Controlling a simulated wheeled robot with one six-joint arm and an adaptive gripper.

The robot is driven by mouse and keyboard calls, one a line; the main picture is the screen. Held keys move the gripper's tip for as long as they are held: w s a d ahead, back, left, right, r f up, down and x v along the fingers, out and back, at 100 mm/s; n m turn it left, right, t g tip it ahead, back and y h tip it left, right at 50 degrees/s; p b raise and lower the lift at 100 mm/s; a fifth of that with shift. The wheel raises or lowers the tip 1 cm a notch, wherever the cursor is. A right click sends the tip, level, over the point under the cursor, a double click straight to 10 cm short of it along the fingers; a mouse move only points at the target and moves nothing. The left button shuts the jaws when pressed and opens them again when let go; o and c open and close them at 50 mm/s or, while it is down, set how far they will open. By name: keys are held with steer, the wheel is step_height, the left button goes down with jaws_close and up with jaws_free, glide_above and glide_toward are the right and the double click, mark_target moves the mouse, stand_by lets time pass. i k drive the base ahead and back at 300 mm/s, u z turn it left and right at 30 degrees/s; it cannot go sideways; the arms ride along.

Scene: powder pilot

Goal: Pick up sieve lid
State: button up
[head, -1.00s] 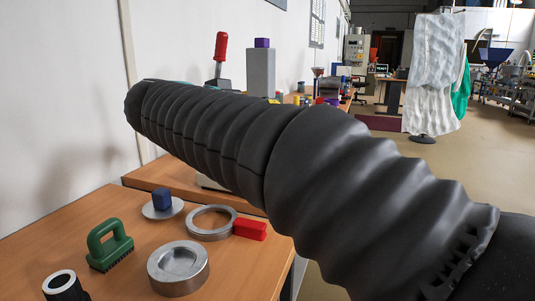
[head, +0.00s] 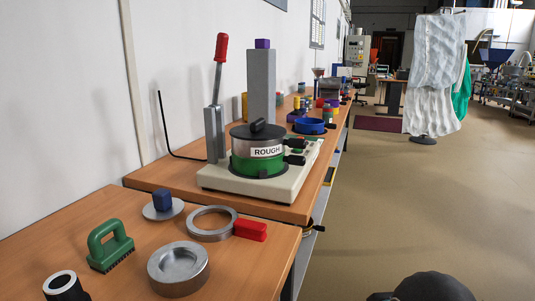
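A round dark lid (head: 258,131) with a raised black handle sits on top of a sieve stack in the head view. The sieve below it has a steel band labelled ROUGH (head: 267,151) and a green lower ring (head: 256,165). The stack stands upright on a pale machine base (head: 225,181). A flat silver disc with a blue knob (head: 162,200) lies on the nearer table. My gripper is not in view. Only a black rounded part of my arm (head: 432,287) shows at the bottom right edge, well apart from the lid.
A red-tipped lever (head: 221,48) and a grey column (head: 261,85) rise behind the stack. A green brush (head: 109,245), a steel dish (head: 178,268) and a ring with a red handle (head: 212,223) lie on the near table. Open floor (head: 400,210) lies to the right.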

mark_target(257, 129)
steer(key=z, duration=0.95)
steer(key=i, duration=1.3)
steer(key=z, duration=0.45)
steer(key=i, duration=1.1)
steer(key=u, duration=1.1)
steer(key=i, duration=0.65)
steer(key=u, duration=0.65)
